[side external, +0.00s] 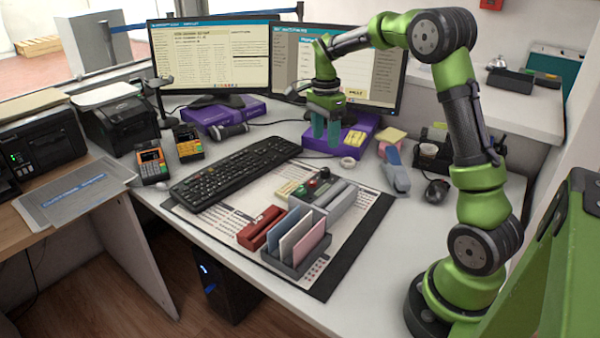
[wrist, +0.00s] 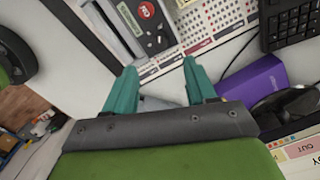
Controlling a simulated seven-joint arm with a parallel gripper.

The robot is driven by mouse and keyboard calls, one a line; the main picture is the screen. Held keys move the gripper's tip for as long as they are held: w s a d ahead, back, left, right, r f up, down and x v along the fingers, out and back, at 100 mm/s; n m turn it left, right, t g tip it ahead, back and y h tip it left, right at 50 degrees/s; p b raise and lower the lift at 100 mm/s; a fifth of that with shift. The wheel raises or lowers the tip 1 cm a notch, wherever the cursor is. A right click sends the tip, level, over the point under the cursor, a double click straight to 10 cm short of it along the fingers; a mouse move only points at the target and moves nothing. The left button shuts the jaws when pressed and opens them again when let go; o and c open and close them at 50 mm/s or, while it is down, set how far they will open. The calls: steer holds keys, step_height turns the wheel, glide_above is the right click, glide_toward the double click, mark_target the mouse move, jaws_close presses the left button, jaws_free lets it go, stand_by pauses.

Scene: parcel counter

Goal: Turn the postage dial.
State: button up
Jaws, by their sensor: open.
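A grey panel (side external: 331,203) on the dark-edged desk mat carries small round controls: a red one (side external: 324,173), a green one (side external: 312,184) and a dark one (side external: 301,191). I cannot tell for sure which is the postage dial. In the wrist view, the controls, including a red one (wrist: 146,10), show at the top, beyond the fingertips. My gripper (side external: 327,138) has teal fingers pointing down, spread apart and empty. It hangs above the back of the desk, in front of the right monitor, behind and apart from the panel. The fingers also show in the wrist view (wrist: 158,68).
A black keyboard (side external: 235,172) lies left of the panel. A red block (side external: 260,228) and an upright rack of envelopes (side external: 298,240) stand in front. A purple box (side external: 322,143) lies under my gripper. A blue-grey tool (side external: 396,172) and a mouse (side external: 437,191) lie right.

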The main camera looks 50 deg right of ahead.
mark_target(325, 169)
steer(key=f, duration=0.9)
steer(key=shift+s+a+f, duration=0.1)
steer(key=shift+s+f, duration=0.15)
steer(key=shift+f, duration=0.05)
steer(key=shift+c, duration=0.3)
jaws_close()
